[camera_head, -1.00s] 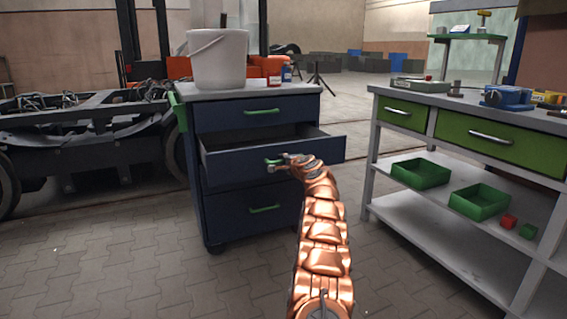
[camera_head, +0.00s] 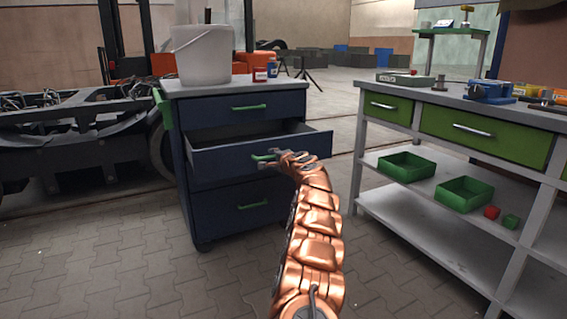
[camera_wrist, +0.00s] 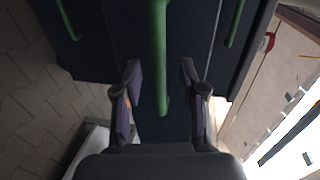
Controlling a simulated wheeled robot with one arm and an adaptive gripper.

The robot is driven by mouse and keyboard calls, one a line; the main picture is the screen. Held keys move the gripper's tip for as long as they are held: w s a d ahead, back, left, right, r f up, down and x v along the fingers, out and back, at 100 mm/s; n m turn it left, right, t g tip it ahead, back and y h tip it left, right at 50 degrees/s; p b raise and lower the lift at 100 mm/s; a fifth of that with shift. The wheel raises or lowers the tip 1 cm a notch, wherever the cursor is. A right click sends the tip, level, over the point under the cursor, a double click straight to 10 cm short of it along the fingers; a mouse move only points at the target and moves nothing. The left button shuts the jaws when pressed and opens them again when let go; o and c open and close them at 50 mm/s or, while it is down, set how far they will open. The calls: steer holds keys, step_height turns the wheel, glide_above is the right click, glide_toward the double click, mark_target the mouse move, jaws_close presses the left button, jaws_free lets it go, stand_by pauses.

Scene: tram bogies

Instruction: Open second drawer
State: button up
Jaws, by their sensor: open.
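The dark blue drawer cabinet (camera_head: 185,190) has three drawers with green handles. Its second drawer (camera_head: 300,150) is pulled out, with its open top showing; the top and bottom drawers are shut. My gripper (camera_head: 272,160) is at the second drawer's green handle (camera_head: 262,157). In the wrist view, the open fingers of my gripper (camera_wrist: 162,95) stand on either side of the green handle (camera_wrist: 159,50), with gaps between the fingers and the bar. The other two handles show at the left and right of that view.
A white bucket (camera_head: 203,58) and small red and blue containers stand on the cabinet top. A workbench (camera_head: 365,140) with green drawers and green trays is at the right. A dark bogie (camera_head: 80,150) is at the left. Paved floor in front is clear.

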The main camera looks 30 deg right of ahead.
steer(key=shift+v, duration=0.95)
steer(key=shift+s+r, duration=0.15)
steer(key=shift+s, duration=0.1)
steer(key=shift+s+a, duration=0.2)
steer(key=shift+s, duration=0.3)
steer(key=shift+v, duration=2.65)
steer(key=shift+s, duration=0.1)
